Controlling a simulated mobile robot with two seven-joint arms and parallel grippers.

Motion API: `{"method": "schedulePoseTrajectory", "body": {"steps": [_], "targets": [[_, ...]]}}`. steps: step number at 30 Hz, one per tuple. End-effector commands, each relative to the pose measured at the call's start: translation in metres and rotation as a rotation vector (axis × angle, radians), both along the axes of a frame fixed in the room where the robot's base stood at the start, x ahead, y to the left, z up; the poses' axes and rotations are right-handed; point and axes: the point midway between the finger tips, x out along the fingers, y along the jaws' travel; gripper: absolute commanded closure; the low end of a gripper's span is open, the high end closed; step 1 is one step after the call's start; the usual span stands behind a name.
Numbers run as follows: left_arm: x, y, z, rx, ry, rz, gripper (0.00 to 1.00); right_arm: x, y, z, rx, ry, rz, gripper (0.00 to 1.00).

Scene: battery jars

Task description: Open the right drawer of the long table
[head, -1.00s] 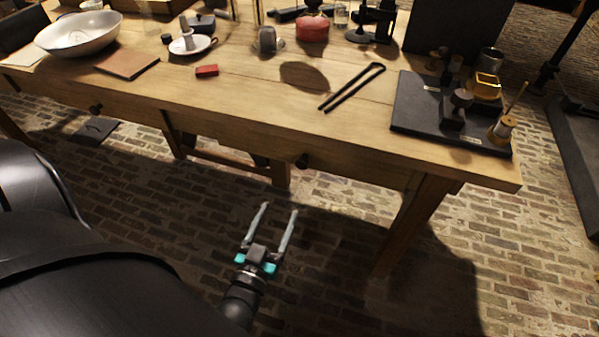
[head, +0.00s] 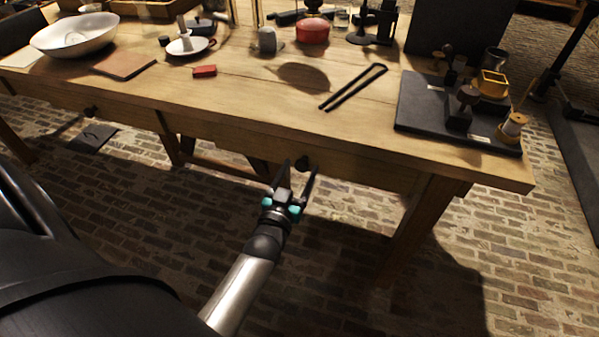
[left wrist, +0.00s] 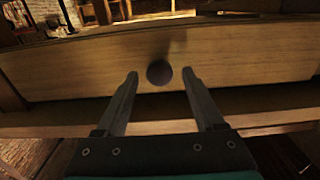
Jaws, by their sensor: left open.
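The long wooden table (head: 230,110) spans the head view. The right drawer (head: 345,170) is in its front apron and looks shut. Its round dark knob (head: 303,163) shows just beyond my left gripper (head: 296,170). In the left wrist view the drawer front (left wrist: 250,55) fills the upper part, with the knob (left wrist: 159,72) between the lines of the two fingers. My left gripper (left wrist: 160,78) is open and empty, its fingers on either side of the knob; whether the tips reach past it I cannot tell. My right gripper is not in view.
The left drawer's knob (head: 92,111) shows at left. On the tabletop are a white bowl (head: 75,35), black tongs (head: 353,87), a red block (head: 204,71) and a dark board (head: 455,118) with several items. A table leg (head: 410,225) stands right of my gripper. The brick floor in front is clear.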

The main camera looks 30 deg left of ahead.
Motion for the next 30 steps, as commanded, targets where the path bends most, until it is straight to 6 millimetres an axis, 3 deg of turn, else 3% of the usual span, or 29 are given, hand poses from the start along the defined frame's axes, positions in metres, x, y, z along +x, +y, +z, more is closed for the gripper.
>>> {"method": "schedulePoseTrajectory", "body": {"steps": [13,30], "targets": [[0.0082,0.002,0.0005,0.0,0.0,0.0,0.3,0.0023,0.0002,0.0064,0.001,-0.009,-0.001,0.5],[0.0078,0.0018,0.0003,-0.001,0.0,0.0,0.93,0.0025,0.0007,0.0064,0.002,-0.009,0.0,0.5]]}}
